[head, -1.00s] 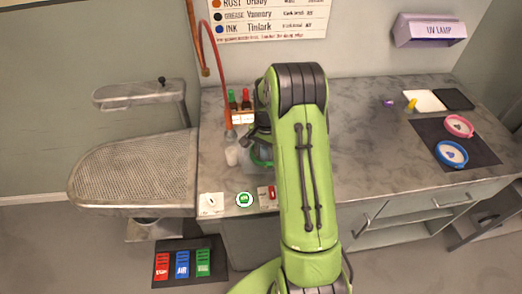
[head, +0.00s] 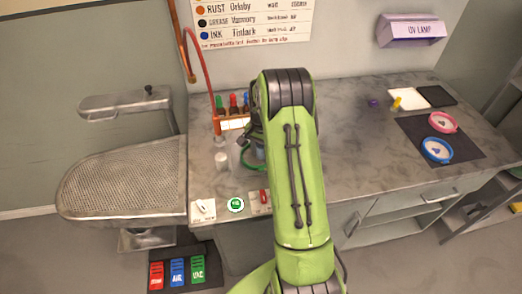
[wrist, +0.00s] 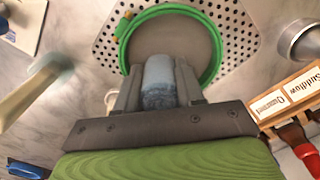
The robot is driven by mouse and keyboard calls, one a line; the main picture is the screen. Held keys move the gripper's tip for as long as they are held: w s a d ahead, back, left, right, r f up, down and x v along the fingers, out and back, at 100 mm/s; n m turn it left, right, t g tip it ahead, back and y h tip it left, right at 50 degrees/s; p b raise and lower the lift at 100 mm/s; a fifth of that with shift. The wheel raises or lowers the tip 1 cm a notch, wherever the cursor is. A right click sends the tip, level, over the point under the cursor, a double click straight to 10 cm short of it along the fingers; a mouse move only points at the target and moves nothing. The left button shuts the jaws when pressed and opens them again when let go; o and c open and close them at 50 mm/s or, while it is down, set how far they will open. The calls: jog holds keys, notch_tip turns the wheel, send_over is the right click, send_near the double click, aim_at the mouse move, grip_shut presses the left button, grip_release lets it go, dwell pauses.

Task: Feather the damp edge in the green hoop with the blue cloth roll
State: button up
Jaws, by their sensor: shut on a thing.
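The blue cloth roll (wrist: 158,82) stands between the two fingers of my gripper (wrist: 160,88) in the wrist view, and the fingers are shut on it. The green hoop (wrist: 146,13) lies on a perforated metal plate (wrist: 104,42) just beyond the roll, with plain grey-brown fabric inside. I cannot tell whether the roll touches the fabric. No damp edge can be made out. In the head view only part of the green hoop (head: 250,166) shows beside my arm, and the roll cannot be made out.
A wooden bottle rack (wrist: 285,95) is close on the right in the wrist view, with a metal cup (wrist: 305,40) above it. A pale blurred rod (wrist: 30,95) is at left. In the head view, pink (head: 443,122) and blue (head: 437,150) hoops lie on a dark mat at right.

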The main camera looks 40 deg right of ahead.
notch_tip(320, 180, up, 7)
jog(key=p, duration=0.5)
jog(key=shift+r, duration=0.15)
jog(key=shift+f, duration=0.2)
